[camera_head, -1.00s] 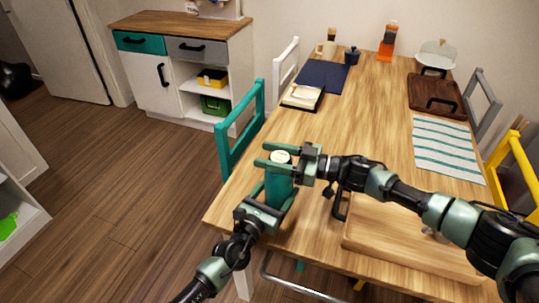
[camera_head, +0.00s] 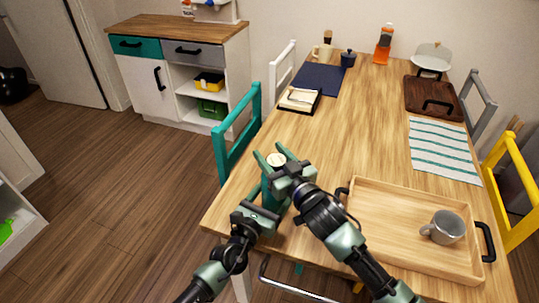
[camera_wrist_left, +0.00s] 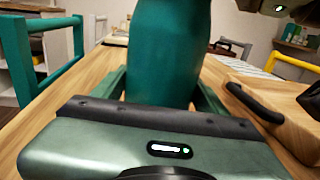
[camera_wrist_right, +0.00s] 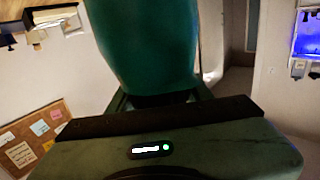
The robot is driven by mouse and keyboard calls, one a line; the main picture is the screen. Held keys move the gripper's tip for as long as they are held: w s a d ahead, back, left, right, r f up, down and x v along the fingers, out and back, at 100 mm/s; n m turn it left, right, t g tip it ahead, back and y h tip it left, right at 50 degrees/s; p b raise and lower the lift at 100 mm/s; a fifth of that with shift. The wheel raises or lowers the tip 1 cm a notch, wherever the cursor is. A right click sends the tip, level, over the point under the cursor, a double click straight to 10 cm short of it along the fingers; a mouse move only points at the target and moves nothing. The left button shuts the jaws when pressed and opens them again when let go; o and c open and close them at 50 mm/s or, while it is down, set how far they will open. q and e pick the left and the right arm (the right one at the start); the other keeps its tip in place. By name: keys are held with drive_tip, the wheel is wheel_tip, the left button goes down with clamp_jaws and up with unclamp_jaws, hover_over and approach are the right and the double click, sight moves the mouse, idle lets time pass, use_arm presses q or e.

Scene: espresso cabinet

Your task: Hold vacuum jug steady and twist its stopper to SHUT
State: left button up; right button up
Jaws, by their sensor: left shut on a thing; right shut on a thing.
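The teal vacuum jug (camera_head: 268,197) stands upright at the table's near left corner, largely hidden by my grippers. Its pale round stopper top (camera_head: 276,159) shows between the fingers of my right gripper (camera_head: 274,158), which is shut around the top of the jug. My left gripper (camera_head: 268,205) is shut on the jug's body lower down. The teal body fills the space between the fingers in the left wrist view (camera_wrist_left: 168,50). A teal surface of the jug also fills the right wrist view (camera_wrist_right: 147,45). Any SHUT mark is too small to see.
A wooden tray (camera_head: 380,205) with a grey mug (camera_head: 445,228) stands just right of the jug. A teal chair (camera_head: 236,135) is close on the left. A striped cloth (camera_head: 440,148) lies at the right; the table's middle is clear.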

drive_tip(key=shift+r+m+t+h, duration=0.25)
drive_tip(key=shift+m+t+h, duration=0.25)
drive_tip(key=shift+m+h, duration=0.25)
drive_tip(key=shift+w+d+h, duration=0.1)
drive_tip(key=shift+h, duration=0.15)
drive_tip(key=shift+d, duration=0.1)
drive_tip(key=o, duration=1.4)
drive_tip(key=shift+c, duration=0.2)
drive_tip(key=shift+f, duration=0.15)
drive_tip(key=shift+d, duration=0.1)
drive_tip(key=v, duration=1.2)
drive_tip(key=shift+a, duration=0.2)
